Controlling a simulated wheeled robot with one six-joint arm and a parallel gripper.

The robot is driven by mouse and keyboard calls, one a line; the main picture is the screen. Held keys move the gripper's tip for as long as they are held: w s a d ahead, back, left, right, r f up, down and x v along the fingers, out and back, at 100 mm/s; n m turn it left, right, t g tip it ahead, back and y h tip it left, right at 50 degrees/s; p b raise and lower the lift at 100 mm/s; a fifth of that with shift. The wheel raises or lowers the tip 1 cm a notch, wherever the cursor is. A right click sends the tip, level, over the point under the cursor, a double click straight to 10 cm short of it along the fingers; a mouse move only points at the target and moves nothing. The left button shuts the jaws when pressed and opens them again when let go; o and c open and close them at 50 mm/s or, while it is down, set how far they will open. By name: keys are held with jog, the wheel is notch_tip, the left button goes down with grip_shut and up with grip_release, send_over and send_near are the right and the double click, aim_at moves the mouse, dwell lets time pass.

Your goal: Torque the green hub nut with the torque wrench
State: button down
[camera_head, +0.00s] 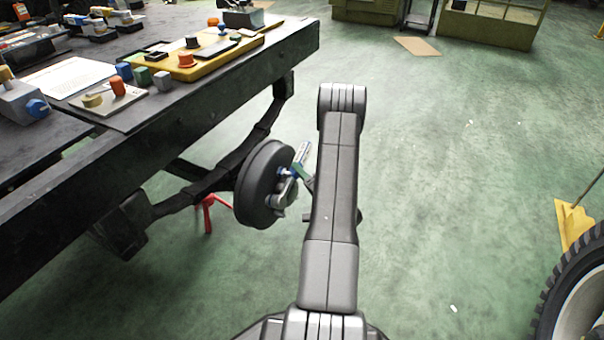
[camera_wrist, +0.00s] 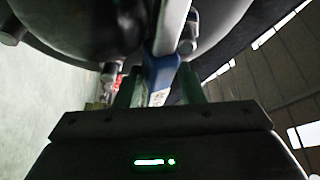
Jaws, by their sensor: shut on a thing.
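My gripper (camera_wrist: 162,86) is shut on the blue handle of the torque wrench (camera_wrist: 161,73), with a green finger on each side of it. The wrench's silver shaft runs up past the dark hub drum (camera_wrist: 75,25) in the wrist view. In the head view the drum (camera_head: 262,182) hangs at the axle end beside the bench-like frame. My gripper (camera_head: 302,173) is close to its face, partly hidden by my arm, and a silver bar of the wrench (camera_head: 304,152) shows there. I cannot make out the green hub nut, or whether the wrench sits on it.
A red stand (camera_head: 207,213) is under the axle. A large tyre (camera_head: 572,290) and a yellow object (camera_head: 573,228) are at the right. The green floor between is mostly clear.

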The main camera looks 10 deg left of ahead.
jog(key=shift+a+r+n+y, duration=0.1)
jog(key=shift+r+n+y, duration=0.35)
jog(key=shift+r, duration=0.5)
jog(key=shift+s+d+f, duration=0.1)
jog(key=shift+s+d, duration=0.2)
jog(key=shift+d, duration=0.25)
jog(key=shift+s+d, duration=0.25)
jog(key=shift+d, duration=0.3)
jog(key=shift+m, duration=0.25)
jog(key=d, duration=0.1)
jog(key=s+d, duration=0.1)
jog(key=d, duration=0.2)
jog(key=shift+s+d, duration=0.35)
jog(key=shift+d, duration=0.05)
